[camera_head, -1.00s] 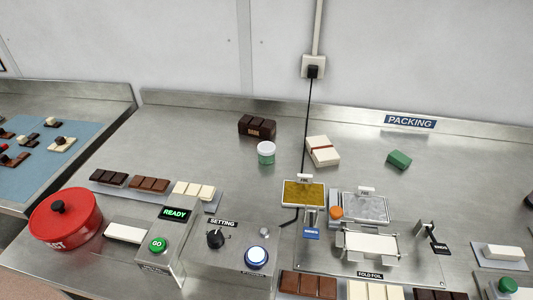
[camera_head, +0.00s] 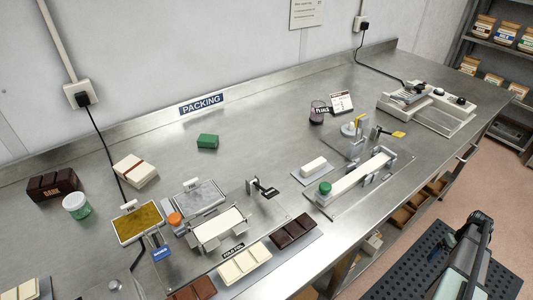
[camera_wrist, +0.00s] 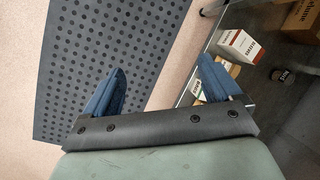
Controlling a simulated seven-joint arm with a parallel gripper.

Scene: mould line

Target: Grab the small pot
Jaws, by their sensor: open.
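A small pot with a white lid and a green-tinted body (camera_head: 77,206) stands upright on the steel bench at the left of the head view, just right of a dark brown block. My gripper (camera_wrist: 160,85) shows in the wrist view with its two blue fingers wide apart and nothing between them. It is away from the bench top, over the floor and the bench's lower shelf. In the head view part of my arm (camera_head: 467,262) shows at the lower right, far from the pot. The pot is not in the wrist view.
A green block (camera_head: 207,141) lies farther right. Black cords hang to the bench. Small boxes (camera_wrist: 240,48) sit on the lower shelf.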

